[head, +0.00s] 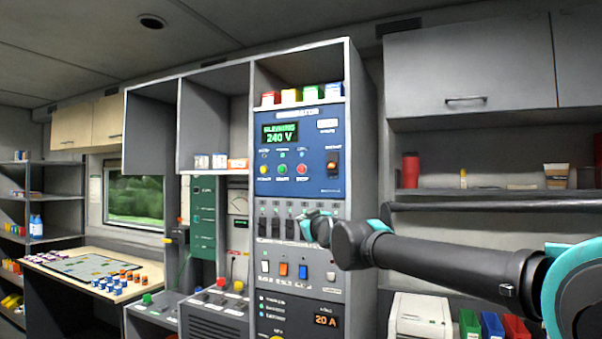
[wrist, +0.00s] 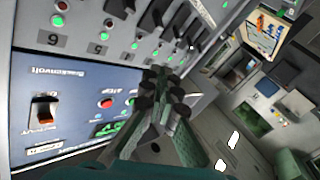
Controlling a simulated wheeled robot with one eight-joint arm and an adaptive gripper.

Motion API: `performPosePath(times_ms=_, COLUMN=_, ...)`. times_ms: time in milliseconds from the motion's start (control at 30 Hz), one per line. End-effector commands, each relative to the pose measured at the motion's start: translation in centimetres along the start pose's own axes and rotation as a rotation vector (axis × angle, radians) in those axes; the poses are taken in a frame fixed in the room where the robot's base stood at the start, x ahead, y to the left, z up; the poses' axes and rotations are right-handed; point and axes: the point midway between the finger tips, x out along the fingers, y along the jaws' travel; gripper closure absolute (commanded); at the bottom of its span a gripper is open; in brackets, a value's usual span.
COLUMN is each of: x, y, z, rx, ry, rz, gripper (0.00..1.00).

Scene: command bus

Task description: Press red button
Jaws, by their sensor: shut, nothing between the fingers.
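The red button (head: 302,169) is the right one in a row of yellow, green and red buttons on the blue generator panel (head: 325,120). The panel's display reads 240 V. In the wrist view, turned about, the red button (wrist: 106,103) shows left of the fingers on the blue panel (wrist: 75,85). My gripper (head: 306,217) is in front of the breaker row just below the blue panel, lower than the red button and apart from it. In the wrist view my gripper (wrist: 160,76) is shut and empty. Its fingers hide part of the panel edge.
A row of black breaker switches (head: 276,226) lies behind my gripper. A rocker switch (head: 332,163) is right of the red button. More switches (head: 283,269) sit below. A shelf (head: 480,192) stands at the right. Space in front of the panel is free.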

Motion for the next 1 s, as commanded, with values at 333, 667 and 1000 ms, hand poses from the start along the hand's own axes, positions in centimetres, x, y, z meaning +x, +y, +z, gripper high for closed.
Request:
performPosePath(times_ms=333, x=1.3, y=1.1, z=-14.9, rx=-0.081, ry=0.258, rz=0.102, gripper=1.0)
performPosePath(times_ms=667, x=1.1, y=1.4, z=-16.6, rx=-0.09, ry=0.289, rz=0.122, gripper=1.0)
performPosePath(times_ms=1000, x=1.9, y=2.0, z=-16.3, rx=-0.09, ry=0.288, rz=0.122, gripper=1.0)
